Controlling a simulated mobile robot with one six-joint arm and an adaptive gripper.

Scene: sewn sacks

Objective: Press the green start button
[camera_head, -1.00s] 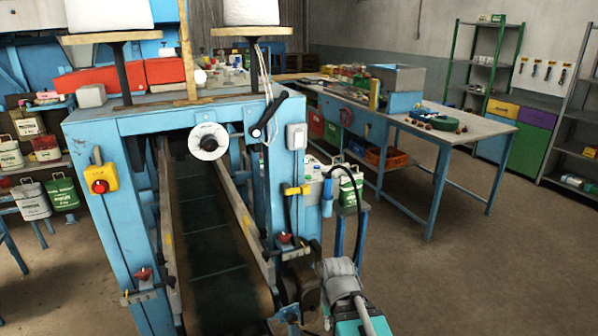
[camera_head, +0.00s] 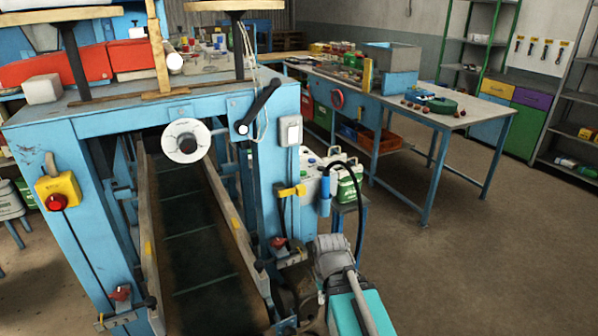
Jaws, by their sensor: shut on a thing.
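I can make out no green button in this view. A small white switch box (camera_head: 289,130) is on the blue right post of the machine frame; no green shows on its visible face. A yellow box with a red knob (camera_head: 57,190) is on the left post. My gripper cannot be made out in this view, nor anything held in it. A grey and teal body (camera_head: 350,290) rises from the bottom edge, right of the conveyor; I cannot tell what it is.
The blue frame (camera_head: 90,125) stands over a dark conveyor belt (camera_head: 205,260). A black lever (camera_head: 259,105) and a white dial (camera_head: 185,140) are on its front. A blue workbench (camera_head: 450,115) stands at the right. The floor (camera_head: 480,270) at right front is clear.

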